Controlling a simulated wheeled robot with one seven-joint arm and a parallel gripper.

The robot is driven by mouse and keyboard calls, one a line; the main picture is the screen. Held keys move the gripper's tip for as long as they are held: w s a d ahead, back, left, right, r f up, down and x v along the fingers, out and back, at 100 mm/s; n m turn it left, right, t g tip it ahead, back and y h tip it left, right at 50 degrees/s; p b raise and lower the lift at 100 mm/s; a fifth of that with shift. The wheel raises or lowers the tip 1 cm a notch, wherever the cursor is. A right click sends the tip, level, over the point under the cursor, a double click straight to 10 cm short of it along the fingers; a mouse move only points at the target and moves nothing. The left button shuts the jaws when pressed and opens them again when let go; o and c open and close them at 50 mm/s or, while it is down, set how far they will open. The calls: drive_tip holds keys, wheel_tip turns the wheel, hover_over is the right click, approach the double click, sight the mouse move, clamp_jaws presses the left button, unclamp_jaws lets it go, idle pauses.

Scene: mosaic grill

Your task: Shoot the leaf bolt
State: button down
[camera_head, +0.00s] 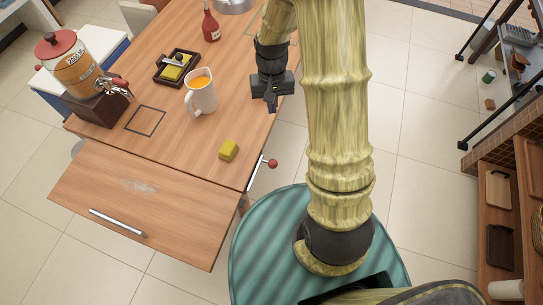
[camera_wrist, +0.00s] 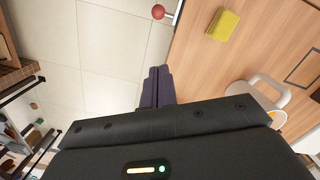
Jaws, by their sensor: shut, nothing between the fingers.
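The leaf bolt is a metal rod with a red knob (camera_head: 272,163) at the right edge of the wooden table (camera_head: 185,145), near the joint with the leaf. The knob also shows at the top of the wrist view (camera_wrist: 158,12). The leaf (camera_head: 110,195) is a wooden panel with a metal handle and a whitish smear, at the table's front. I cannot tell how far the rod extends. My gripper (camera_head: 271,104) is shut and empty by the table's right edge, farther back than the knob and apart from it. Its closed dark fingers (camera_wrist: 155,88) point toward the knob's side.
A yellow sponge (camera_head: 229,150) lies near the bolt. A mug of orange drink (camera_head: 201,92), a small tray (camera_head: 176,67), a drink dispenser (camera_head: 72,68) and a red bottle (camera_head: 211,24) stand on the table. Floor is open right of the table edge.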

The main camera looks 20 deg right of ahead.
drive_tip(key=w+f+g+b, duration=0.1)
drive_tip(key=w+f+b, duration=0.1)
drive_tip(key=f, duration=0.9)
drive_tip(key=shift+w+d+m+g+b, duration=0.15)
drive_tip(key=shift+w+m+g+b, duration=0.2)
drive_tip(key=shift+w, duration=0.2)
drive_tip(key=s+a+f+p, duration=0.1)
drive_tip(key=s+f+p, duration=0.2)
drive_tip(key=s+f, duration=0.3)
drive_tip(key=w+x, duration=0.1)
drive_tip(key=x, duration=0.3)
drive_tip(key=shift+f, duration=0.15)
drive_tip(key=shift+s+a, duration=0.15)
drive_tip(key=shift+s, duration=0.05)
